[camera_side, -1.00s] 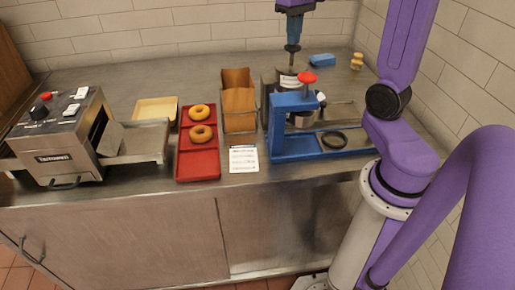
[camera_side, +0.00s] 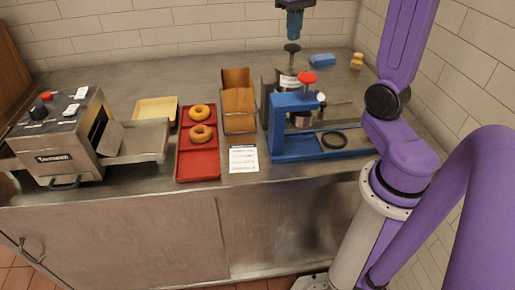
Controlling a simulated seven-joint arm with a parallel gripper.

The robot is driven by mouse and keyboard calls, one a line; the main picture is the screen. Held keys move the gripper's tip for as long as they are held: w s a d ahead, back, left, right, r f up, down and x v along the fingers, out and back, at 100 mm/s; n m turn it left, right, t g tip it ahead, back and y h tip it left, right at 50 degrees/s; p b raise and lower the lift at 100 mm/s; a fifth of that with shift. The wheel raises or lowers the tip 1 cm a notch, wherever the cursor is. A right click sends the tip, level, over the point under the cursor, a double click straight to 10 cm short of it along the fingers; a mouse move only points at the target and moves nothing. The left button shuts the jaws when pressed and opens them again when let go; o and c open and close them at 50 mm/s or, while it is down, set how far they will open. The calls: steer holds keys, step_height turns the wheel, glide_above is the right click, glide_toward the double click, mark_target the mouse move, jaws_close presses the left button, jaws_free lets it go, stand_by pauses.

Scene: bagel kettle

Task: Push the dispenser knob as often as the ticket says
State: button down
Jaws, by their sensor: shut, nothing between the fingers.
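The dispenser (camera_side: 287,77) is a silver canister behind the blue press, with a black knob (camera_side: 292,48) on a thin stem at its top. The knob stands up above the canister. My gripper (camera_side: 294,35) is shut and empty, pointing down just above the knob, with a small gap between them. The ticket (camera_side: 243,159) is a white sheet with printed lines at the counter's front edge; its text is too small to read.
A blue press (camera_side: 290,126) with a red knob (camera_side: 307,77) stands in front of the dispenser. A red tray (camera_side: 198,165) with two bagels, a brown bin (camera_side: 239,123), a yellow tray (camera_side: 155,111) and a toaster (camera_side: 62,140) are to the left. A blue block (camera_side: 322,60) lies behind.

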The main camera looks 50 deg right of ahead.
mark_target(293, 45)
steer(key=shift+f, duration=2.3)
steer(key=shift+r, duration=2.4)
steer(key=shift+r, duration=3)
